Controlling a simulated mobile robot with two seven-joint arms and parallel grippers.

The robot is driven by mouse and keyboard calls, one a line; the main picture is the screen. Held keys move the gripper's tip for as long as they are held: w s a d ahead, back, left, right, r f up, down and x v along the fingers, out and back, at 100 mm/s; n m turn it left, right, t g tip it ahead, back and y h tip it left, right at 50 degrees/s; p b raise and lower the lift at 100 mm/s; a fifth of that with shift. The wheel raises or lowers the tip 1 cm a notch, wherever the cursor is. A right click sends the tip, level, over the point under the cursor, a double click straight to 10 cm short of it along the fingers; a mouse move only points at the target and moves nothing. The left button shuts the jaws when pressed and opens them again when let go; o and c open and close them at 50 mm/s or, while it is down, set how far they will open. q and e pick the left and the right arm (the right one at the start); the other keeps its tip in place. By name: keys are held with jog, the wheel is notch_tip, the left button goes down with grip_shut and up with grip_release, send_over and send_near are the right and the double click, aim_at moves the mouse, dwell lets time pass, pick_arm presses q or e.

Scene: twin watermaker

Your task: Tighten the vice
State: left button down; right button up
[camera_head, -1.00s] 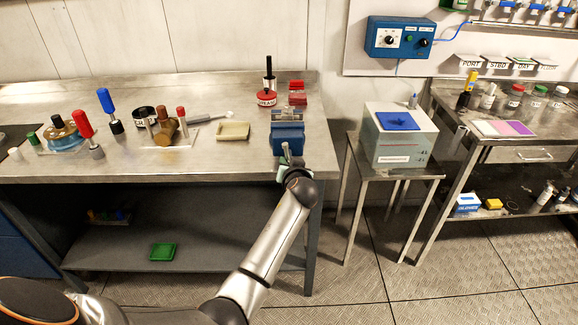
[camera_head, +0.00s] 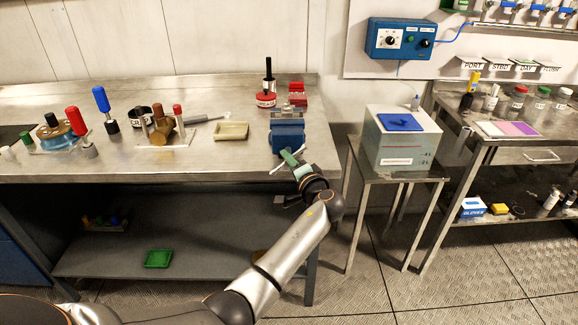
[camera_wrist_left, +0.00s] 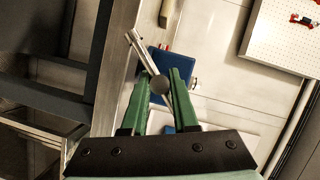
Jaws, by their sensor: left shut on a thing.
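The blue vice (camera_head: 287,135) is fixed at the front right edge of the steel workbench. Its silver handle bar (camera_head: 276,169) slants across its front, below the blue body. My left gripper (camera_head: 294,161), with green fingers, is at the front of the vice and shut on the handle. The fingers hide part of the handle. My right gripper is not in view.
A beige tray (camera_head: 232,131) lies left of the vice. A red-labelled pot (camera_head: 266,99) and a red block (camera_head: 298,94) stand behind it. A side table with a grey-white box (camera_head: 408,145) is close on the right. Several tools stand at the left.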

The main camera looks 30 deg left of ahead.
pick_arm(q)
jog(key=shift+a+f+m+y+b, duration=0.1)
jog(key=shift+m+y+b, duration=0.45)
jog(key=shift+m, duration=0.65)
jog(key=m+t+y+b, duration=0.1)
jog(key=m, duration=0.2)
jog(key=shift+m+t+b, duration=0.45)
jog(key=shift+m+t, duration=0.45)
jog(key=shift+m, duration=1.2)
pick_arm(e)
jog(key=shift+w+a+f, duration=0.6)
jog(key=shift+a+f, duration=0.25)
pick_arm(q)
jog(key=shift+r+y, duration=0.2)
jog(key=shift+y, duration=0.05)
jog(key=c, duration=0.7)
grip_release()
jog(key=shift+f, duration=0.1)
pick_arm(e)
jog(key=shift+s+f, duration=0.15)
